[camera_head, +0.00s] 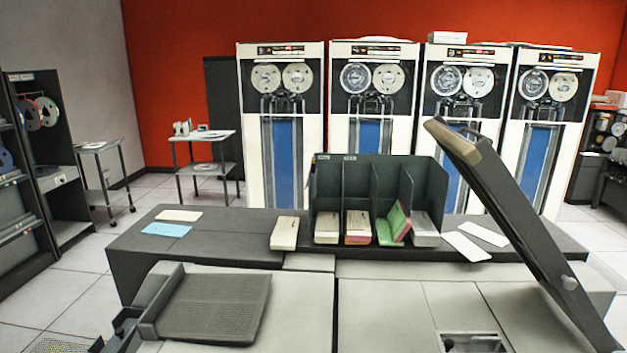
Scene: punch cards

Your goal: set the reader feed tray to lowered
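A long dark tray (510,205), which looks like the reader feed tray, stands steeply tilted at the right. Its upper end has a tan block (455,140) and leans up to the left. A small round knob (570,283) sits on its side near the lower end. Its lower end runs to the bottom right, beside the light grey top of the machine (400,300). I see no gripper on the tray or near it. Neither of my grippers can be made out in this view.
A dark perforated plate (215,305) lies on the machine's left part. A recessed opening (472,343) shows at the bottom. Behind, a dark shelf (190,240) bears a card rack (340,175), card stacks and loose cards. Space above the machine's middle is clear.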

